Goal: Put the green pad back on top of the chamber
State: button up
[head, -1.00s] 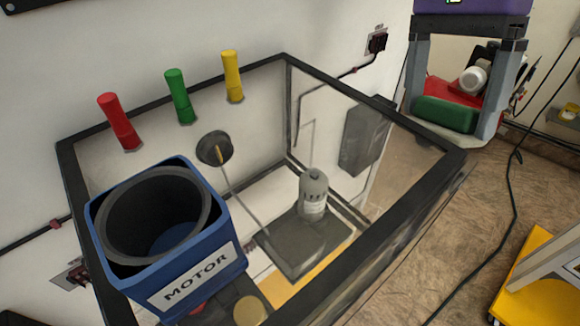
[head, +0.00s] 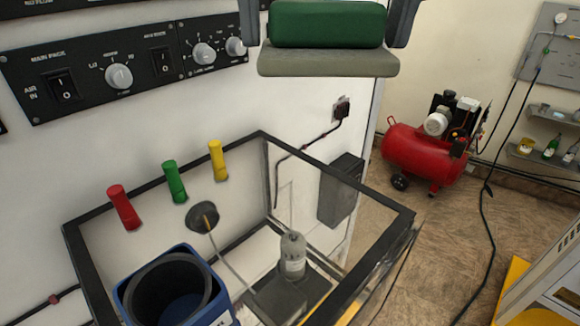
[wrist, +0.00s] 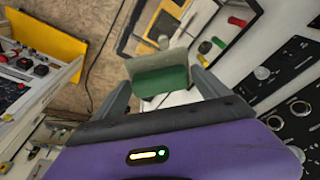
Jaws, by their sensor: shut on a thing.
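The green pad (head: 327,24) has a grey plate on its lower side. It hangs in the air at the top of the head view, and also shows in the wrist view (wrist: 162,81). My gripper (wrist: 162,88) is shut on the pad, with one finger at each side; only parts of the fingers show in the head view. The chamber (head: 338,172) is a clear-walled box with a black rim against the wall, open at the top.
Red, green and yellow knobs (head: 217,160) stick out of the wall above the chamber. A black control panel (head: 125,70) is higher up. A red compressor (head: 420,158) stands on the floor to the right.

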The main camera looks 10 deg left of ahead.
notch_tip(320, 180, down, 13)
jog(key=shift+r+b, duration=0.1)
jog(key=shift+b, duration=1.15)
notch_tip(320, 180, down, 5)
jog(key=b, duration=0.4)
jog(key=o, duration=1.5)
jog(key=shift+c, duration=0.2)
